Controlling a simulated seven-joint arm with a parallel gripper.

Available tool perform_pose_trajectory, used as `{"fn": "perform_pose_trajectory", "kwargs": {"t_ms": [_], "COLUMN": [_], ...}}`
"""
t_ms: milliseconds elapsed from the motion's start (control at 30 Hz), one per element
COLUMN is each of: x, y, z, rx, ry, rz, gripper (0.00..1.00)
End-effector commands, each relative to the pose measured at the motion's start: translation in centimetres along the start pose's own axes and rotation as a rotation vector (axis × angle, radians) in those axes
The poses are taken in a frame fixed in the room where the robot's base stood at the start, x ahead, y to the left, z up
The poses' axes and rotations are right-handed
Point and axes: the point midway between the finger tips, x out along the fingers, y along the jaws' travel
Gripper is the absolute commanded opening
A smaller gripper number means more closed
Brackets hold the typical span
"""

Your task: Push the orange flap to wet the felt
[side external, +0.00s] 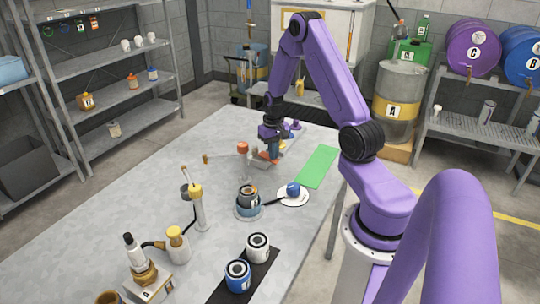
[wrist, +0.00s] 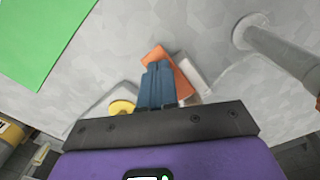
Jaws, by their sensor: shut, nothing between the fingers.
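The orange flap (wrist: 180,72) is at the tips of my gripper (wrist: 158,66) in the wrist view, partly hidden behind the blue fingers. The fingers are shut side by side with nothing between them, and overlap the flap's near part; I cannot tell if they touch it. A pale grey block lies at the flap's right edge. In the side view my gripper (side external: 272,154) points down over the far part of the table, with the orange flap (side external: 264,157) showing at its tips. I cannot make out the felt; a yellow round part (wrist: 121,108) shows left of the fingers.
A green mat (side external: 318,166) lies right of my gripper. A grey post (wrist: 285,55) rises on the right in the wrist view. A white plate (side external: 294,199) with a blue item, a yellow-topped pump (side external: 197,205) and two cans stand nearer the camera. The table's left part is mostly clear.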

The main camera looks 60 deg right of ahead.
Motion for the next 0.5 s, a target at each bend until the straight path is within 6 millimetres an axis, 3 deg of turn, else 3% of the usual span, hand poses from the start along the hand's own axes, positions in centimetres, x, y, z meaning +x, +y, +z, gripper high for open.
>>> {"fn": "perform_pose_trajectory", "kwargs": {"t_ms": [500], "x": [-3.4], "y": [0.0], "z": [-0.1], "rx": [0.0], "ry": [0.003], "rz": [0.0], "gripper": [0.0]}}
